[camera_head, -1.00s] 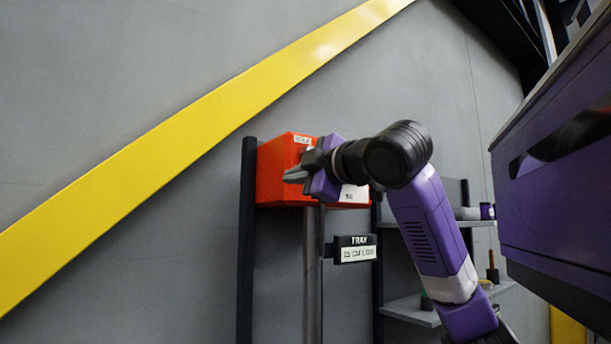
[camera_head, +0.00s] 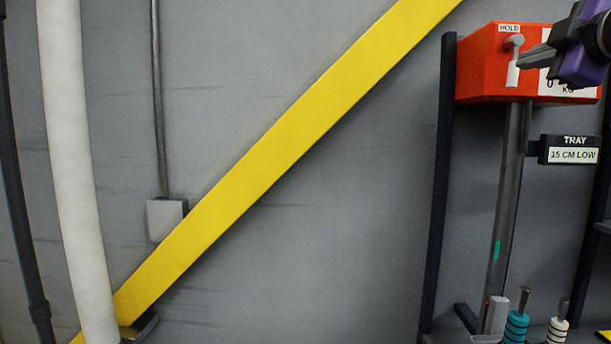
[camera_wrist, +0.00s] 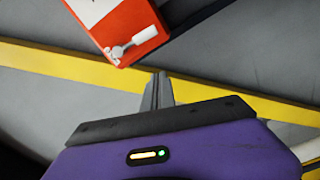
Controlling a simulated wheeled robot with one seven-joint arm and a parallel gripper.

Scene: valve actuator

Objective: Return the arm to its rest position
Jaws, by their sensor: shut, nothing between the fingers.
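My gripper (camera_head: 530,58) shows at the upper right of the head view, with its grey fingers pointing left in front of a red box. Most of my arm is outside this view. In the wrist view my gripper (camera_wrist: 158,82) has its fingers together, with nothing between them. The red box (camera_head: 480,72) has a HOLD label and a white-handled lever (camera_head: 513,72) hanging down. In the wrist view the red box (camera_wrist: 112,12) is at the top, and its lever (camera_wrist: 138,40) is apart from the fingertips in the picture.
A post (camera_head: 508,190) stands below the box, beside a TRAY sign (camera_head: 569,150) reading "15 CM LOW". Teal rings (camera_head: 516,326) and white rings (camera_head: 558,330) are at the bottom right. A yellow diagonal beam (camera_head: 290,150) and a white pipe (camera_head: 75,170) cross the wall.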

